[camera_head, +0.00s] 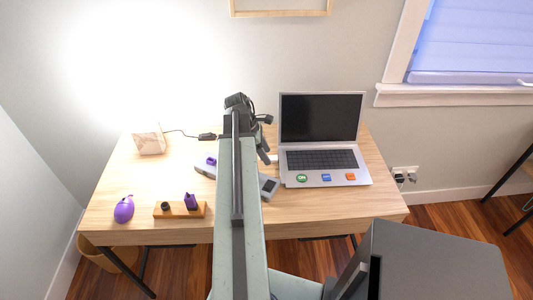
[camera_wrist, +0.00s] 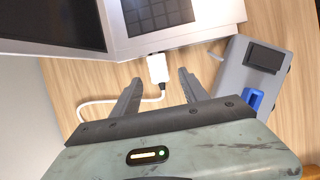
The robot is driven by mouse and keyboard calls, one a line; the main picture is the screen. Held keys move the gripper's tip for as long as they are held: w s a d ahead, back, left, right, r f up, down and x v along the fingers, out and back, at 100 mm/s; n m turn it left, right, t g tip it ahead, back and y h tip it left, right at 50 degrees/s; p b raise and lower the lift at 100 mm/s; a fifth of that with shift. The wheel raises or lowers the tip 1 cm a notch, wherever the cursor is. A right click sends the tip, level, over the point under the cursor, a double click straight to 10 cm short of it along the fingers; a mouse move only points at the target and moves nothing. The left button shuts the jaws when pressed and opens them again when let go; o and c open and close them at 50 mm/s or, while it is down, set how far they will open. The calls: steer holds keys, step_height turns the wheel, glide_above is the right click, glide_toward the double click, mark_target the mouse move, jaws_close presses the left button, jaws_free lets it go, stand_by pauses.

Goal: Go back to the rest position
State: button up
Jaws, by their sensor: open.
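My gripper (camera_wrist: 160,77) is open, with its two fingers spread in the wrist view. A white plug (camera_wrist: 157,68) with a white cable shows between and beyond the fingertips, at the side edge of the laptop (camera_wrist: 185,38). I cannot tell whether the fingers touch it; they are not closed on it. In the head view my arm reaches forward over the table, and the gripper is beside the left side of the open laptop (camera_head: 322,160). The arm hides part of the tabletop there.
A grey device (camera_wrist: 232,75) with a blue piece lies beside the gripper on the wooden table (camera_head: 330,220). A purple rounded object (camera_head: 124,209) and a wooden block (camera_head: 168,213) stand front left. A small lit box (camera_head: 149,141) and a black adapter (camera_head: 207,137) are farther back.

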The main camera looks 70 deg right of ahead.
steer(key=d+p+v, duration=0.1)
steer(key=p+v, duration=0.4)
steer(key=v, duration=0.1)
steer(key=shift+a+r, duration=0.35)
steer(key=shift+a, duration=0.2)
steer(key=shift+w, duration=0.1)
